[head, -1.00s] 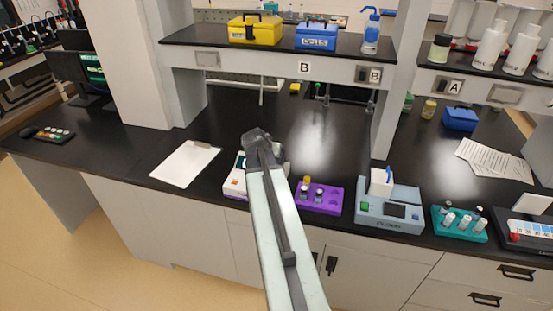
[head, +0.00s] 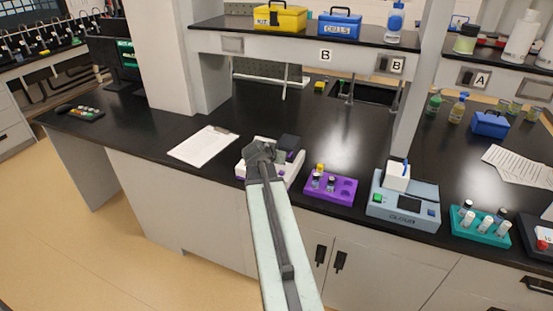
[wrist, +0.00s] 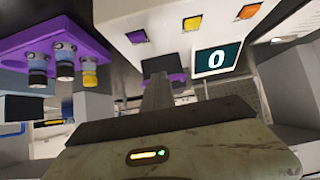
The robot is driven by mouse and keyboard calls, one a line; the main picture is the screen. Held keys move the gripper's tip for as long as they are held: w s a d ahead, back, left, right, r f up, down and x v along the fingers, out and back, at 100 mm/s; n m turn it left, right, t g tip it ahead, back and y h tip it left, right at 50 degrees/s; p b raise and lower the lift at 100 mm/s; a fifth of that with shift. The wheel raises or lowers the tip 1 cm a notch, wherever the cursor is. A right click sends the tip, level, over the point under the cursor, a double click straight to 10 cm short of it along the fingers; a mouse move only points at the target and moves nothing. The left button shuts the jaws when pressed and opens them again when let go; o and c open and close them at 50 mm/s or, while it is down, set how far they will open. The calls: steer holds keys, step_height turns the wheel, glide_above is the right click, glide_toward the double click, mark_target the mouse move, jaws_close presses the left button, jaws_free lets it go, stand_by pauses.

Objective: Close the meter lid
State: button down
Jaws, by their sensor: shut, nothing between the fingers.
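The white meter (head: 247,171) stands on the black bench, partly hidden behind my gripper (head: 259,150) in the head view. A dark block (head: 289,143), perhaps its lid, sits at its back right; I cannot tell how far it is open. In the wrist view the meter's white face (wrist: 180,40) fills the top, with coloured buttons and a screen (wrist: 217,60) reading 0. My gripper (wrist: 158,84) is shut and empty, in front of the meter's face. I cannot tell if it touches the meter.
A purple vial rack (head: 333,188) stands close right of the meter. Farther right are a blue-grey device (head: 402,208) and a teal rack (head: 481,227). A clipboard (head: 203,146) lies to the left.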

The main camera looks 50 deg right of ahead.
steer(key=shift+s+f+b, duration=0.3)
steer(key=shift+s+f, duration=0.05)
steer(key=shift+f, duration=0.1)
steer(key=shift+s, duration=0.1)
